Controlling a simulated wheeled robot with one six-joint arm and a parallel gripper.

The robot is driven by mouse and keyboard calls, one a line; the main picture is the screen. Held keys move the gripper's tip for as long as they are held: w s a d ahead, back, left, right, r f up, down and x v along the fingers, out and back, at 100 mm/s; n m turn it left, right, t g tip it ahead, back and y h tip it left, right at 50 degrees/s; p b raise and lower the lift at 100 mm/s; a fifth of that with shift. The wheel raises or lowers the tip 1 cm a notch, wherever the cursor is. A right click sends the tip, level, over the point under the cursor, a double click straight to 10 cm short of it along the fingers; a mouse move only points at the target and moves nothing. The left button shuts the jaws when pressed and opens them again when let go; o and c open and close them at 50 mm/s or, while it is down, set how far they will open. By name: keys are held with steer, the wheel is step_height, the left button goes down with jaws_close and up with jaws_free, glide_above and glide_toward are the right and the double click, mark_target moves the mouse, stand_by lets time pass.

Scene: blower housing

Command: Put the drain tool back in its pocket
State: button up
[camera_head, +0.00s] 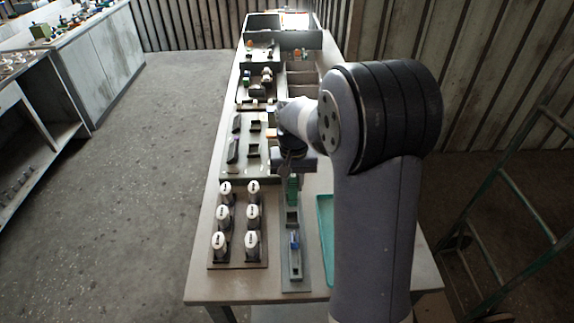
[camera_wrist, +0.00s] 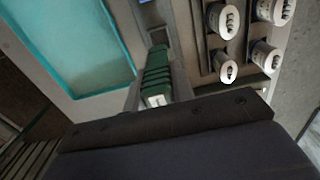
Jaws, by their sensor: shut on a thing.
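My gripper (camera_head: 292,160) is over the far end of a narrow grey tray (camera_head: 288,285) on the bench. A green ribbed piece (camera_head: 293,190) shows just below my gripper, in line with the tray. It also shows in the wrist view (camera_wrist: 157,75), with a pale end close to the dark gripper bar. I cannot tell whether it is held or seated. A dark recess (camera_head: 292,218) and a blue-topped piece (camera_head: 295,241) lie nearer along the tray.
A board with several white-topped cylinders (camera_head: 221,240) stands left of the tray. A teal tray (camera_head: 326,235) lies right of it, partly behind my arm. Trays with dark parts (camera_head: 235,150) and open bins (camera_head: 300,78) fill the bench farther back. A metal cart frame (camera_head: 490,265) stands at right.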

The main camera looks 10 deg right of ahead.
mark_target(293, 204)
steer(key=shift+w, duration=0.15)
steer(key=shift+f+b, duration=0.45)
steer(key=shift+f, duration=0.05)
steer(key=shift+f+b, duration=1.75)
steer(key=shift+f, duration=0.6)
steer(key=shift+s+f+b, duration=0.2)
steer(key=shift+f+b, duration=0.85)
steer(key=shift+f, duration=0.55)
steer(key=o, duration=0.9)
step_height(293, 204, up, 11)
steer(key=shift+f+b, duration=0.1)
steer(key=shift+b, duration=0.3)
